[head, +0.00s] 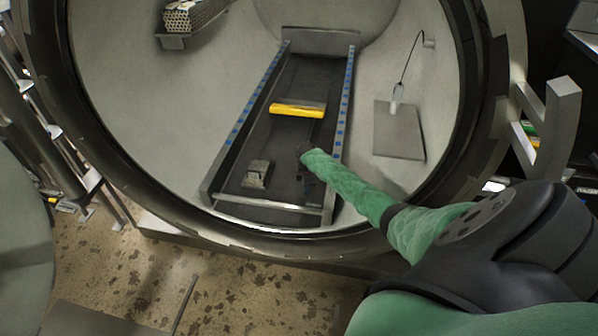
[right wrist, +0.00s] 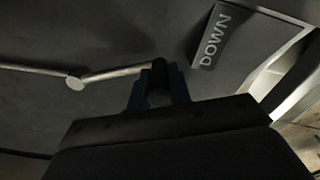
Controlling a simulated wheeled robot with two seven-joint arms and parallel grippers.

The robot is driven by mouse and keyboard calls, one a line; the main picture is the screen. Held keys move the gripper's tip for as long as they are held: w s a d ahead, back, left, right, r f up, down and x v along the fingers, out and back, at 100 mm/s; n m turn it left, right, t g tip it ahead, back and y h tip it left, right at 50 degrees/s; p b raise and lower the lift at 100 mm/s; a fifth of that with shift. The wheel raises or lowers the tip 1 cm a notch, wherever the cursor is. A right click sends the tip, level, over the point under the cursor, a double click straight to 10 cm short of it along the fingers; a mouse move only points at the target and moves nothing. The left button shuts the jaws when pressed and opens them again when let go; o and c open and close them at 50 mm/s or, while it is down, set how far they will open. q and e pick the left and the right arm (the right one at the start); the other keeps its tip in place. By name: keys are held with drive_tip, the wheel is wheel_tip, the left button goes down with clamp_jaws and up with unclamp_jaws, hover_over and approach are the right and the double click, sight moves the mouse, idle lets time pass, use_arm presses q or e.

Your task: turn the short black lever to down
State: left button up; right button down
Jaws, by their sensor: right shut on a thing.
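In the right wrist view my right gripper (right wrist: 160,88) is shut on the dark end of the short black lever (right wrist: 159,68). A thin pale rod (right wrist: 115,74) runs left from that end to a round pivot (right wrist: 75,83). A plate marked DOWN (right wrist: 214,40) lies to the right of the held end, apart from it. In the head view my right gripper (head: 304,172) is low over the dark bed inside the round chamber; the lever is too small to make out there. My left gripper is not in view.
The dark bed (head: 283,85) has rails with blue marks. A yellow-topped bar (head: 298,110) crosses it, and a small grey block (head: 257,174) sits left of my gripper. The chamber's dark rim (head: 200,222) runs below my arm. A grey panel (head: 398,130) is at right.

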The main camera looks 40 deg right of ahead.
drive_tip(key=shift+s+d+n, duration=0.3)
drive_tip(key=shift+d+n, duration=0.3)
drive_tip(key=shift+d, duration=0.05)
drive_tip(key=shift+s+d, duration=0.2)
drive_tip(key=shift+d, duration=0.55)
drive_tip(key=c, duration=1.3)
unclamp_jaws()
drive_tip(key=shift+d, duration=0.15)
drive_tip(key=shift+r, duration=0.1)
wheel_tip(320, 180, up, 8)
drive_tip(key=shift+f, duration=0.2)
drive_tip(key=shift+s, duration=0.1)
